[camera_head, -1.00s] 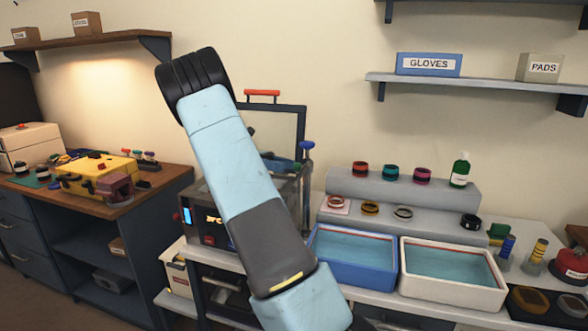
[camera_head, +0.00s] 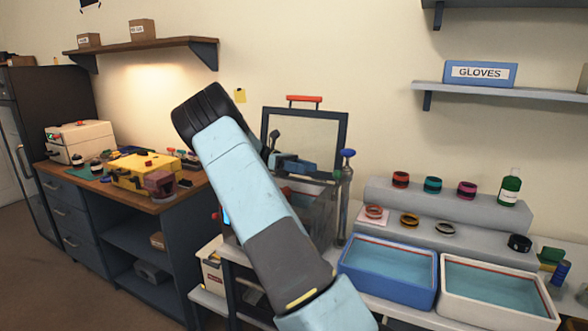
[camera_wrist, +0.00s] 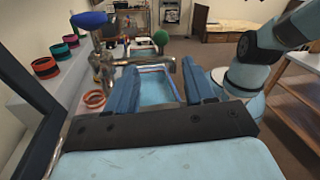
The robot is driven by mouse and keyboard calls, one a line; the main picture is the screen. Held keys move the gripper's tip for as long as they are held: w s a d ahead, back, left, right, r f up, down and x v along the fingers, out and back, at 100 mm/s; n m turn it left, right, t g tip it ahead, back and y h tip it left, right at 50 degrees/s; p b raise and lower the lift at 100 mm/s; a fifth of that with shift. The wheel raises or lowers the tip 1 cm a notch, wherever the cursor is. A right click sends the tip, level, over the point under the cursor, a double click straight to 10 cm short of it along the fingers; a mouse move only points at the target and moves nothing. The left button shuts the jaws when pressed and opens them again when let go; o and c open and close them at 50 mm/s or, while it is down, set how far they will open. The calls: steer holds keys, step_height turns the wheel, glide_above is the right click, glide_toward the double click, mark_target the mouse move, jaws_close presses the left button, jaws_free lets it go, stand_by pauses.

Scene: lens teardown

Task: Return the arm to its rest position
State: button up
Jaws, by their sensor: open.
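My light-blue arm (camera_head: 235,165) rises across the middle of the head view, bent at a dark elbow at its upper end. My gripper (camera_wrist: 163,78) is open and empty in the wrist view, its two blue fingers well apart. In the head view my gripper (camera_head: 308,167) shows small and partly hidden behind the arm, in front of the framed panel. In the wrist view a blue basin (camera_wrist: 156,88) lies beyond the gap between the fingers.
A metal post with a blue knob (camera_head: 347,155) stands close to the gripper. The framed panel (camera_head: 342,118) is behind it. A blue basin (camera_head: 385,295) and a white basin (camera_head: 446,300) stand at right. A wooden bench (camera_head: 165,203) with a yellow case (camera_head: 135,180) is at left.

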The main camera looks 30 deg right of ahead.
steer(key=shift+s, duration=0.1)
steer(key=s+a+r+m+t+y, duration=0.3)
steer(key=s+a+t, duration=0.7)
steer(key=s, duration=0.5)
steer(key=s+a+r+m+t+y, duration=0.3)
steer(key=s+a+t, duration=0.8)
steer(key=s, duration=0.4)
steer(key=shift+r+m+t+y, duration=0.3)
steer(key=shift+m+t+y, duration=0.2)
steer(key=shift+y, duration=0.2)
